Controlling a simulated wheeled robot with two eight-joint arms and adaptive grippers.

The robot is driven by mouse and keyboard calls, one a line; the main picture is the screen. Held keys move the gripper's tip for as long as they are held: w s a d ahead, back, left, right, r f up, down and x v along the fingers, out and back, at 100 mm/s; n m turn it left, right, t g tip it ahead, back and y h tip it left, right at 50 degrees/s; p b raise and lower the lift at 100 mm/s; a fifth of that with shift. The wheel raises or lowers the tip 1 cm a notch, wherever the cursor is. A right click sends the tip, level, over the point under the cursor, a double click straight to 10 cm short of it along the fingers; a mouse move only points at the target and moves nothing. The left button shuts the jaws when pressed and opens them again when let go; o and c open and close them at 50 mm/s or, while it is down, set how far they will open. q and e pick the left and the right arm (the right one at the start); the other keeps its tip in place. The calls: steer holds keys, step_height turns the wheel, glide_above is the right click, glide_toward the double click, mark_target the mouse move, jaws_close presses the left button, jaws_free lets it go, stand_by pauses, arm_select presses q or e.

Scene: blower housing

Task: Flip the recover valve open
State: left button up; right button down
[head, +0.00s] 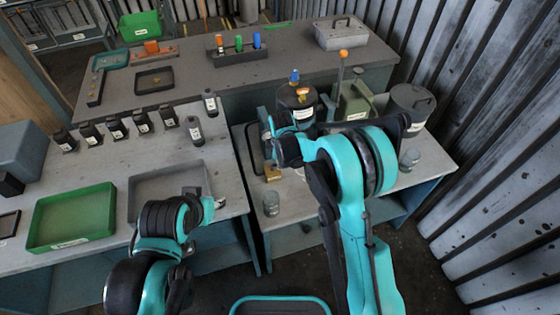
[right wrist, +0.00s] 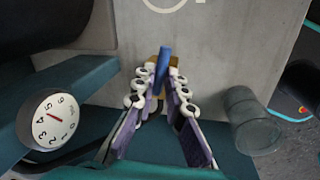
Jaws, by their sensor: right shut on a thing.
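The recover valve shows in the right wrist view as a blue handle (right wrist: 164,62) with brass-coloured metal behind it. In the head view a brass part (head: 272,171) shows at the left of the right-hand bench, partly hidden by my arm. My right gripper (right wrist: 160,78) is shut on the blue handle, with a finger pad on each side. My left gripper (head: 209,207) is over the front edge of the left bench, away from the valve. Its fingers are too unclear to tell if they are open.
A round dial gauge (right wrist: 53,119) is left of my right gripper, and a glass jar (right wrist: 252,122) stands to its right. A black canister (head: 297,98), a green can (head: 355,101) and a grey pot (head: 411,103) stand behind. A green tray (head: 70,216) is on the left bench.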

steer(key=m, duration=0.2)
steer(key=shift+s+m+h, duration=0.3)
steer(key=shift+s+m, duration=0.1)
steer(key=m, duration=0.3)
steer(key=s+m, duration=0.1)
steer(key=shift+a+h+b, duration=0.3)
steer(key=shift+a+h, duration=0.05)
steer(key=shift+h, duration=0.05)
steer(key=shift+s+a+m+g+h, duration=0.15)
steer(key=shift+a+m+g, duration=0.15)
steer(key=shift+m, duration=1.15)
steer(key=shift+s+a+m+g+h, duration=0.15)
steer(key=shift+a+m+g, duration=0.15)
steer(key=shift+m, duration=1.1)
steer(key=shift+s+a+m+g+h, duration=0.1)
steer(key=shift+s+a+m+g, duration=0.15)
steer(key=shift+m, duration=1.2)
steer(key=shift+w+a, duration=0.1)
steer(key=c, duration=1.6)
jaws_free()
